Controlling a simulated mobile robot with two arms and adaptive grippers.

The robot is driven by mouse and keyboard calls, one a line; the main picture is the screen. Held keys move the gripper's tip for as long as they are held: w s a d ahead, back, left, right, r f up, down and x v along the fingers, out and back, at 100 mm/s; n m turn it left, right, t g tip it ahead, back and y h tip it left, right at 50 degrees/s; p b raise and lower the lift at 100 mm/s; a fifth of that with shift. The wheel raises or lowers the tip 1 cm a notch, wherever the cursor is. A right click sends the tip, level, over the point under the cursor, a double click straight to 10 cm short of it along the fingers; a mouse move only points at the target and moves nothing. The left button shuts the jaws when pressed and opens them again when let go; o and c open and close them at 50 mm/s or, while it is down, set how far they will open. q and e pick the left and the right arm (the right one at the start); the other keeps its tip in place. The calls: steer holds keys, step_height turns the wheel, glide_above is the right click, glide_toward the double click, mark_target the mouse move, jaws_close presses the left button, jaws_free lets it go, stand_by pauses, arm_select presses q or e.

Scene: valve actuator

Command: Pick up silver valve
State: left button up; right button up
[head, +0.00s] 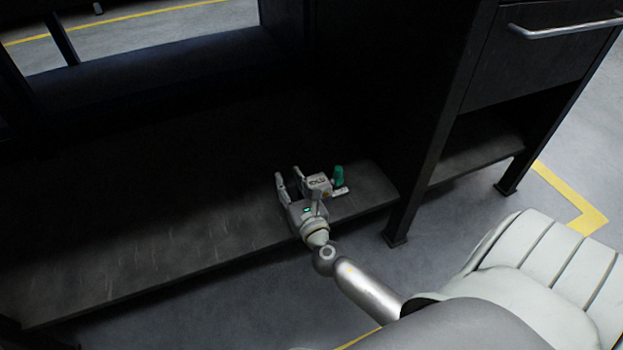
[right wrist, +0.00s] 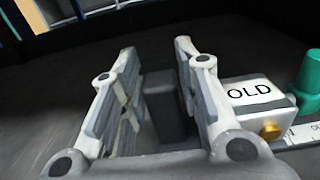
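A light grey block-shaped part with an "OLD" label (head: 318,183) sits on the dark lower shelf, beside my right gripper. In the right wrist view the grey part (right wrist: 250,92) has a brass-coloured fitting and lies just outside the right-hand finger. I cannot tell for sure whether it is the silver valve. My right gripper (head: 288,173) is open, its fingers pointing toward the back of the shelf. In the right wrist view a dark block (right wrist: 164,110) shows between the open fingers (right wrist: 155,50); I cannot tell what it is. My left gripper is out of view.
A green cylinder (head: 339,176) stands right of the labelled part, with a white label plate (head: 341,191) at its foot. The dark shelf (head: 150,240) is bare to the left. A cabinet leg (head: 420,170) rises at the right, near a drawer with a handle (head: 567,29).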

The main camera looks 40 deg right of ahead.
jaws_close()
steer(key=shift+r, duration=0.15)
stand_by(0.4)
